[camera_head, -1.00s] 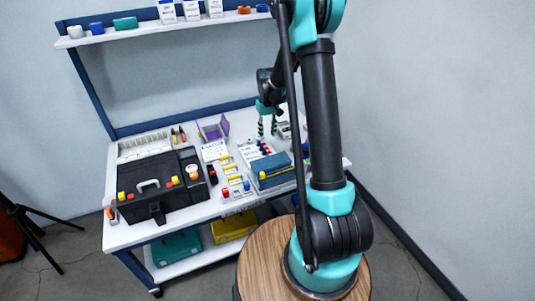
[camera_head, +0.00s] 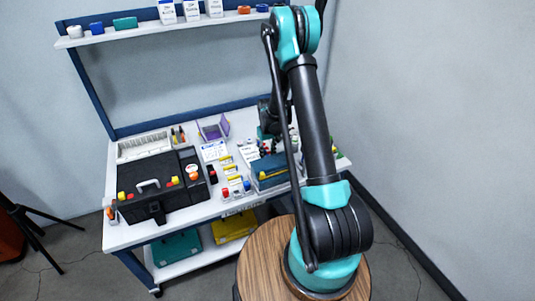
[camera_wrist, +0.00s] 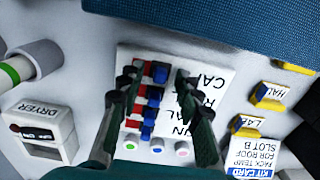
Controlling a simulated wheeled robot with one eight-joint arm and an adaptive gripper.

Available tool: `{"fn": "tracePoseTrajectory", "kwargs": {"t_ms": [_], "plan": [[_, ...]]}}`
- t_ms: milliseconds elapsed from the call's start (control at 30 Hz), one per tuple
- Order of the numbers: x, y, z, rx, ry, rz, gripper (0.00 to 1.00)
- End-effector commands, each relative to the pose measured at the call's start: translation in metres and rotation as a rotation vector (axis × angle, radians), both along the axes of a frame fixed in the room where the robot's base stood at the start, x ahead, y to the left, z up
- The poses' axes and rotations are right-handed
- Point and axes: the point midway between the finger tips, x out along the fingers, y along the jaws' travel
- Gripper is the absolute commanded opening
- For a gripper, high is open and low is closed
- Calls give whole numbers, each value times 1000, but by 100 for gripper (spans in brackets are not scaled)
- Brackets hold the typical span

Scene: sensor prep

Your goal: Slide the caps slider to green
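A white slider panel (camera_wrist: 200,72) lies under my gripper in the wrist view, its lettering upside down and partly covered. The row by the letters "CA" has a blue knob (camera_wrist: 160,72) with red beside it on the left. More red and dark blue pieces (camera_wrist: 147,112) lie in the rows below. Along the panel's lower edge are a pale green dot (camera_wrist: 130,146), a blue dot (camera_wrist: 157,149) and a pink dot (camera_wrist: 183,152). My gripper (camera_wrist: 156,78) is open, one finger on each side of the sliders. I cannot tell whether it touches the knob.
A dark blue box (camera_wrist: 220,25) borders the panel at the top of the wrist view. A dryer box (camera_wrist: 42,135) and a grey cylinder with a green band (camera_wrist: 30,70) stand left. Yellow clips (camera_wrist: 268,97) and a kit card (camera_wrist: 252,155) lie right. A black toolbox (camera_head: 155,188) fills the bench's left.

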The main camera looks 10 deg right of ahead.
Motion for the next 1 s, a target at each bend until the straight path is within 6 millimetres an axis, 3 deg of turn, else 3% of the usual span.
{"fn": "tracePoseTrajectory", "kwargs": {"t_ms": [133, 400, 800, 1000], "plan": [[0, 0, 0, 0, 0, 0, 34], [0, 0, 0, 0, 0, 0, 1], [0, -1, 0, 0, 0, 0, 0], [7, -24, 0, 0, 0, -3, 0]]}}
